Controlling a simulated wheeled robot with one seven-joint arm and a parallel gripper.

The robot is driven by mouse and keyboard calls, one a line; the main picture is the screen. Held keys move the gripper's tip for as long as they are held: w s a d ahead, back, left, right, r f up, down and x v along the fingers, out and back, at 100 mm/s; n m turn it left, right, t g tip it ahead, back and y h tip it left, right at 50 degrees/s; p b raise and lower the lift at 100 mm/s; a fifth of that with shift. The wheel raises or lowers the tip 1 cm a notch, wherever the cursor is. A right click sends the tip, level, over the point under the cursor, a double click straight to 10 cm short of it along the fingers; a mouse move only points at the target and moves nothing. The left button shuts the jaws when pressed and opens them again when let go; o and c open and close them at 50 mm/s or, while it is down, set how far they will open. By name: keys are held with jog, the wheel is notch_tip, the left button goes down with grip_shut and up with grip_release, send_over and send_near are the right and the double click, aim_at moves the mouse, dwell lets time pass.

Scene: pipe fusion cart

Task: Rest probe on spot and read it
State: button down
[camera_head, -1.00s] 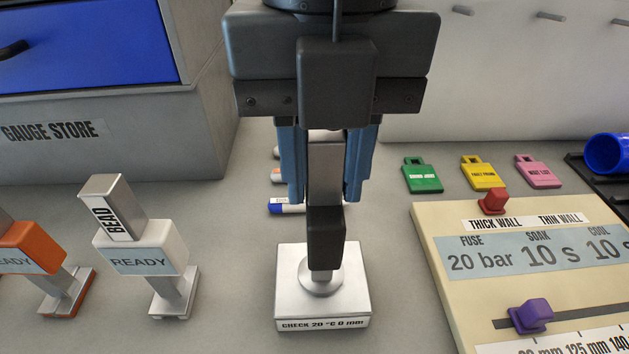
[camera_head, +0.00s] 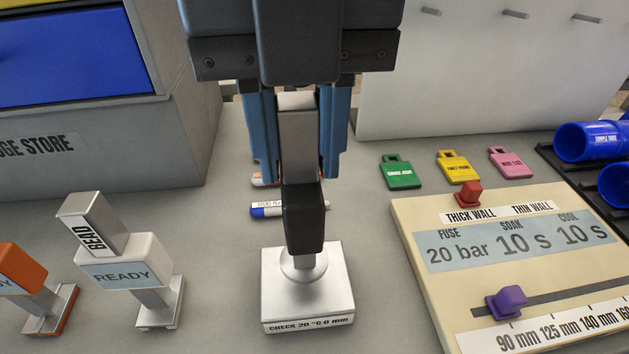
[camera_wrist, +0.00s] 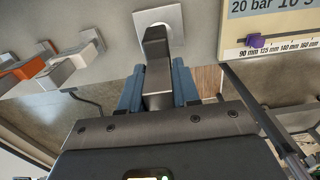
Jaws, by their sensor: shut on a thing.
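My gripper (camera_head: 298,165) is shut on a probe (camera_head: 303,215) with a grey upper bar and a dark lower body. I hold it upright over the pale square check block (camera_head: 325,307), labelled "CHECK 20 °C 0 mm". The probe's narrow grey tip meets the round raised spot (camera_head: 286,264) at the block's middle; whether it presses or just hovers I cannot tell. The wrist view also shows the probe (camera_wrist: 157,70) in front of the block (camera_wrist: 172,20). No reading on the probe is visible.
A white gauge (camera_head: 125,262) marked "READY" and an orange one (camera_head: 22,268) stand at left, by the gauge store (camera_head: 110,150). A marker (camera_head: 290,210) lies behind the block. Green (camera_head: 401,174), yellow (camera_head: 459,169) and pink (camera_head: 511,163) tags and a cream slider panel (camera_head: 425,290) are at right.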

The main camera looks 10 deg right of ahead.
aim_at(297, 102)
jog(key=shift+r+p, duration=0.65)
jog(key=shift+r, duration=1.4)
jog(key=shift+s, duration=0.1)
